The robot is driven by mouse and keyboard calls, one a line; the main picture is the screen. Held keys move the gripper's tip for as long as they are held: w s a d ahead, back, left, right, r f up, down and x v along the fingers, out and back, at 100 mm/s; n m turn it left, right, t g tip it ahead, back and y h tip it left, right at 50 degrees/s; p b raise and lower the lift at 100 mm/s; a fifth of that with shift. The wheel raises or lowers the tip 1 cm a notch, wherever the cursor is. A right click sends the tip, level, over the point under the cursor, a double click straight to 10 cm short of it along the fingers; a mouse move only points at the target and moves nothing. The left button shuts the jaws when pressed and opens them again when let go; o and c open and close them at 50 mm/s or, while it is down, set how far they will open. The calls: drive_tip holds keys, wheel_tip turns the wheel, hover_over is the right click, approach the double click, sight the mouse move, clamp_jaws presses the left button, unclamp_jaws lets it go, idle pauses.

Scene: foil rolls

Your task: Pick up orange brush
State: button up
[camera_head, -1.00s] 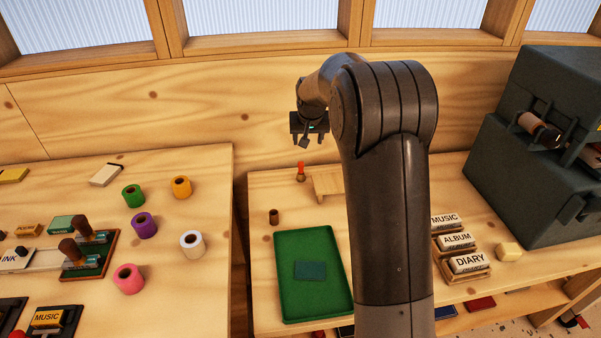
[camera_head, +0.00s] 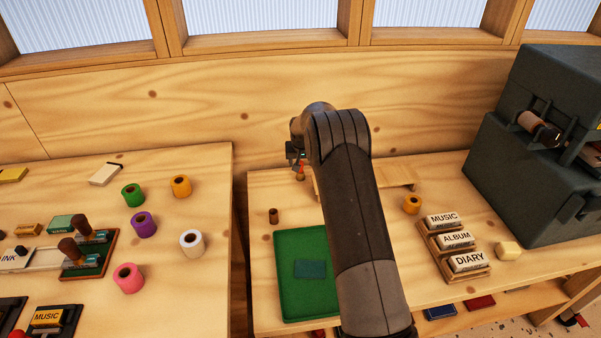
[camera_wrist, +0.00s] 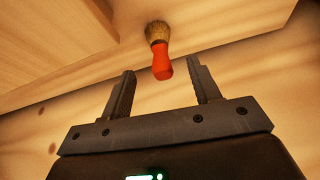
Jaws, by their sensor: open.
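The orange brush (camera_wrist: 160,52) shows in the wrist view, with its bristles toward the top and its orange-red handle toward my gripper. My gripper (camera_wrist: 163,85) is open and empty, and the handle's end lies near the gap between its two fingertips, touching neither as far as I can tell. In the head view the brush (camera_head: 300,171) stands upright, bristles down, near the back left of the right table. My gripper (camera_head: 296,158) is just beside and above it there, partly hidden by my arm.
A low wooden stand (camera_head: 395,174) is right of the brush. A small brown cylinder (camera_head: 273,216) and a green tray (camera_head: 290,299) lie nearer the front. A gap separates the left table (camera_head: 205,285).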

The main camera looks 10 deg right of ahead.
drive_tip(key=shift+x, duration=2.75)
drive_tip(key=shift+s+a, duration=0.1)
drive_tip(key=shift+s, duration=0.1)
drive_tip(key=c, duration=1.1)
drive_tip(key=shift+r, duration=0.15)
